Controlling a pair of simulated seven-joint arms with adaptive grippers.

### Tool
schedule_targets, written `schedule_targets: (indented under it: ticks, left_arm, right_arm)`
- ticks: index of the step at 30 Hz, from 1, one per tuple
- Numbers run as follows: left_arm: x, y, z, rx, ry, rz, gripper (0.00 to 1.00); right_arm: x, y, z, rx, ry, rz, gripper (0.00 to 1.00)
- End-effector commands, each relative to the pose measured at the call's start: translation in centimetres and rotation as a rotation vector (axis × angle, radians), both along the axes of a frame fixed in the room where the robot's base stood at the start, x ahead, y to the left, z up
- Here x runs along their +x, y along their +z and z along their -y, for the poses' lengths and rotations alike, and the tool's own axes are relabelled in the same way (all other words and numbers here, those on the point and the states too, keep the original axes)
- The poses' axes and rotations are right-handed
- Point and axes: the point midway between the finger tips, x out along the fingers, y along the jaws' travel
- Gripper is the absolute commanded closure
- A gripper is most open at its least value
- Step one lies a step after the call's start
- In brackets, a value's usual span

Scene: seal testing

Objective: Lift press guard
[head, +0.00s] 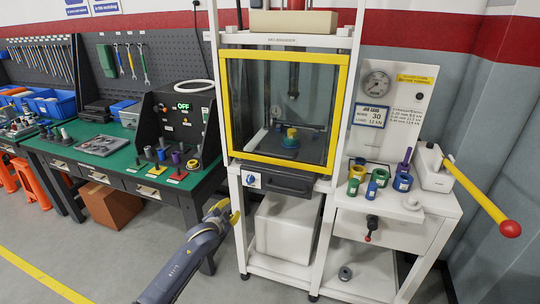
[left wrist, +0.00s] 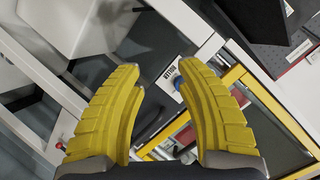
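The press guard (head: 337,112) is a clear panel in a yellow frame, standing down over the front of the white press. Part of its yellow frame shows at the right in the left wrist view (left wrist: 262,97). A dark drawer-like front (head: 290,184) sits just below the guard, with a blue knob (head: 251,180) on a white plate at its left. My left gripper (head: 230,209) is open and empty, below and left of the guard, apart from it. Its two yellow fingers are spread in the left wrist view (left wrist: 163,70). My right gripper is not in view.
A green-topped bench (head: 120,160) with tools and a black control box stands left of the press. At right, a white side table (head: 425,207) carries several coloured cups and a lever with a red knob (head: 510,229). The floor in front is clear.

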Motion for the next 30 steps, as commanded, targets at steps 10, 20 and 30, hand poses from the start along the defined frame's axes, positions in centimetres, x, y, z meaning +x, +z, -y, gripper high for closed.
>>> schedule_targets:
  ticks: [10, 20, 30]
  left_arm:
    - [-2.8, 22.3, 9.1, 0.386, -0.246, 0.306, 0.64]
    - [-5.4, 22.8, 9.9, 0.643, -0.303, 0.309, 0.64]
    - [-1.9, 22.1, 11.0, 0.653, -0.305, 0.31, 0.64]
  right_arm:
    - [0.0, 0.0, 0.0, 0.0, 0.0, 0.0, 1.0]
    - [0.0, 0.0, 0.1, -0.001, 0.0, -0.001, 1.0]
    - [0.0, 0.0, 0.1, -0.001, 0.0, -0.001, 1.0]
